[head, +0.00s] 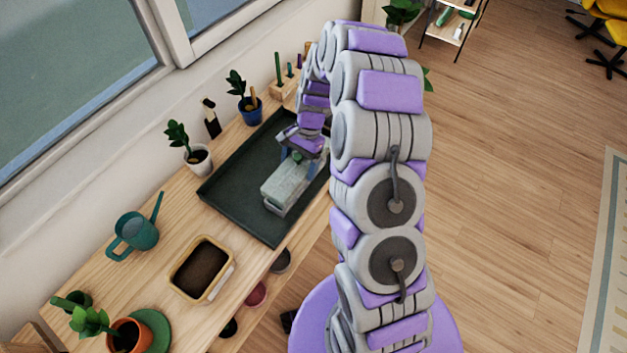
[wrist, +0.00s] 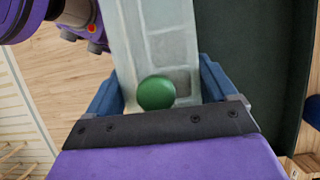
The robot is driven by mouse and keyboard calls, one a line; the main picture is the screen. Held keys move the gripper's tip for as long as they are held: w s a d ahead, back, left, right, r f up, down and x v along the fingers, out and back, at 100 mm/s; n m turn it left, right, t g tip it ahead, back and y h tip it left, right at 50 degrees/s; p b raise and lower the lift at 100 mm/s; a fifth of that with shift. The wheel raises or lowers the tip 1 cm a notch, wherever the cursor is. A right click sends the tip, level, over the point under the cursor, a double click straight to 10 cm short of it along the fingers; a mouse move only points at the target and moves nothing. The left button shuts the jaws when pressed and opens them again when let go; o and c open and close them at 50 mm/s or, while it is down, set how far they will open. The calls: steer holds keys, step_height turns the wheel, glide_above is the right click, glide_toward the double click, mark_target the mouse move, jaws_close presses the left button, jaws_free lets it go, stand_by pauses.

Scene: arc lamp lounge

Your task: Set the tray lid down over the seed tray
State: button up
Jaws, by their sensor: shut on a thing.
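The tray lid (head: 286,188) is a pale, cloudy, long box shape over the dark green potting tray. It has a round green knob (wrist: 156,92). My gripper (head: 301,160) is above the lid with its blue fingers on either side. In the wrist view my gripper (wrist: 160,88) is shut on the lid, and grey square panels (wrist: 167,50) show on or through it. I cannot tell whether the seed tray is beneath the lid, or whether the lid touches anything below.
The dark green potting tray (head: 232,185) lies on the wooden bench (head: 160,262). A tan box of soil (head: 202,270), a teal watering can (head: 137,232) and potted plants (head: 198,160) stand around it. Open floor (head: 510,170) lies to the right.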

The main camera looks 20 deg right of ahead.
mark_target(296, 170)
steer(key=shift+w+a, duration=0.35)
steer(key=shift+w, duration=0.25)
steer(key=shift+f+b, duration=1.3)
steer(key=shift+f, duration=0.3)
steer(key=shift+f+p, duration=0.3)
steer(key=shift+f, duration=0.15)
steer(key=shift+s+p, duration=0.1)
steer(key=shift+p, duration=0.6)
steer(key=shift+f+p, duration=0.5)
steer(key=shift+f, duration=0.2)
stand_by(1.0)
steer(key=o, duration=1)
steer(key=shift+r, duration=0.1)
